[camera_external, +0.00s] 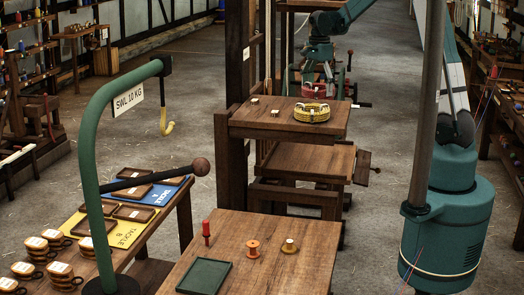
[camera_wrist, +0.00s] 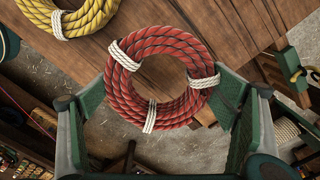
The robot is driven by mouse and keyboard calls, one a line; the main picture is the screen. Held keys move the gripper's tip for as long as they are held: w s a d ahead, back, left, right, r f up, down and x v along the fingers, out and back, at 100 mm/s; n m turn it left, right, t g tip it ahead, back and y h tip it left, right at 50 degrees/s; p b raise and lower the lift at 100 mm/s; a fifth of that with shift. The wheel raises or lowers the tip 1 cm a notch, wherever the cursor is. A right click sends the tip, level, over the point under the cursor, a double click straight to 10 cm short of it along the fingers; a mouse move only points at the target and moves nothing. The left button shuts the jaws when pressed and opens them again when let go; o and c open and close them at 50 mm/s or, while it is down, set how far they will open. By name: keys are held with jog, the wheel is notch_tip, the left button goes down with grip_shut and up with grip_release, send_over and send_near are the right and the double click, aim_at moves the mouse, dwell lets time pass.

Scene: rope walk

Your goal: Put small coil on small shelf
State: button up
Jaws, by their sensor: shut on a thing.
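My gripper (camera_external: 319,76) shows in the external view at the far side of the upper wooden shelf. In the wrist view, its green fingers (camera_wrist: 168,88) are shut on a red rope coil (camera_wrist: 120,92) with white ties, one finger at either side. The red coil also shows in the external view (camera_external: 313,91). It overlaps the wooden edge in the wrist view; its height above the wood is unclear. A yellow rope coil (camera_external: 312,113) lies on the upper shelf (camera_external: 270,125) and also shows in the wrist view (camera_wrist: 70,22). I cannot tell which surface is the small shelf.
Below the upper shelf is another wooden surface (camera_external: 312,160). Small blocks (camera_external: 255,101) sit on the upper shelf's left. A green hook stand (camera_external: 92,150), a front table (camera_external: 300,270) with a green tray (camera_external: 204,276), and a grey pole (camera_external: 425,110) stand nearer the camera.

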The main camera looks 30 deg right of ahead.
aim_at(318, 98)
jog(key=shift+f+p, duration=0.3)
jog(key=shift+f, duration=1.65)
jog(key=shift+f, duration=0.2)
jog(key=o, duration=1.1)
jog(key=shift+r, duration=0.2)
notch_tip(318, 98, up, 12)
jog(key=b, duration=0.1)
